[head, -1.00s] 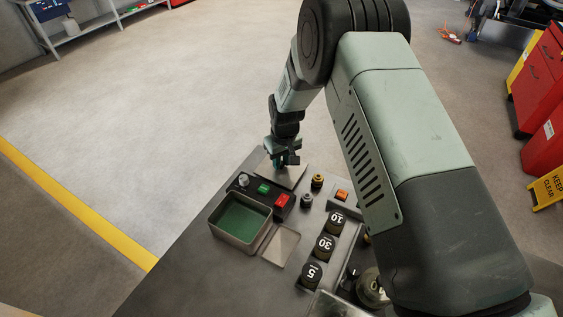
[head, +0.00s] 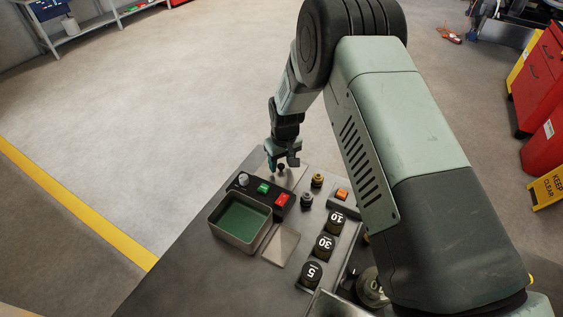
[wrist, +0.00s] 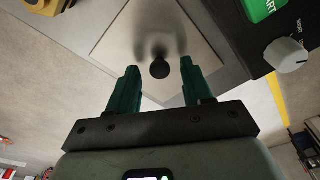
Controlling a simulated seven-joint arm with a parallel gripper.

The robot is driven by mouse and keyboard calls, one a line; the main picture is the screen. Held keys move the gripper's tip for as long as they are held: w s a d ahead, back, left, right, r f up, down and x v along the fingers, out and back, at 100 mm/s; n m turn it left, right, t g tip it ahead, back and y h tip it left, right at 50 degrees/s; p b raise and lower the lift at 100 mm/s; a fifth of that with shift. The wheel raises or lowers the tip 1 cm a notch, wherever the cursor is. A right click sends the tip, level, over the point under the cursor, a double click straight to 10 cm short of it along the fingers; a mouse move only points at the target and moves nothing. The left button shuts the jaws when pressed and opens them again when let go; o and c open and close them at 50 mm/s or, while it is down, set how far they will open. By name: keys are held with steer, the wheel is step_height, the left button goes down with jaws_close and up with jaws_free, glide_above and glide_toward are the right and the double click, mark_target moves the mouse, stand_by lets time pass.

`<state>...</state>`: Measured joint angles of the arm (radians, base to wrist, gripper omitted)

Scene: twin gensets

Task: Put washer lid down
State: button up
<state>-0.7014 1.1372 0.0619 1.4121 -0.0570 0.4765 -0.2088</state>
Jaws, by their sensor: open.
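The washer lid (head: 292,177) is a flat, light metal square with a small black knob. It lies flat on the bench's far end, behind the button panel. It fills the upper middle of the wrist view (wrist: 120,38), with its knob (wrist: 160,68) near the fingertips. My gripper (head: 284,166) is open just above the lid, its teal fingers apart on either side of the knob. I see no finger touching the knob. The washer (head: 213,233) is an uncovered square metal box with a green inside, nearer than the panel.
A black panel (head: 251,195) with a grey dial and green and red buttons stands between lid and washer. A bare metal plate (head: 282,246) lies right of the washer. Round weights marked 10, 30 and 5 (head: 325,246) stand further right. The bench's left front is clear.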

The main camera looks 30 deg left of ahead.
mark_target(284, 174)
steer(key=d+r+m, duration=0.1)
steer(key=d+r, duration=0.3)
steer(key=r, duration=0.5)
steer(key=w+d+r+m+t, duration=0.1)
steer(key=d+r, duration=0.3)
steer(key=r, duration=0.4)
steer(key=d+r, duration=0.4)
steer(key=r, duration=0.5)
steer(key=s+d+r+m+t, duration=0.2)
steer(key=s+d+r+m, duration=0.15)
steer(key=d+r, duration=0.8)
steer(key=s+d+r+m+t, duration=0.1)
steer(key=s+d+r+m, duration=0.1)
steer(key=s+d, duration=0.6)
steer(key=s+d+r+m+h, duration=0.1)
steer(key=s+d+r+m, duration=0.1)
steer(key=s+d, duration=0.6)
steer(key=s+m, duration=0.1)
steer(key=s, duration=0.3)
steer(key=shift+r+t, duration=0.4)
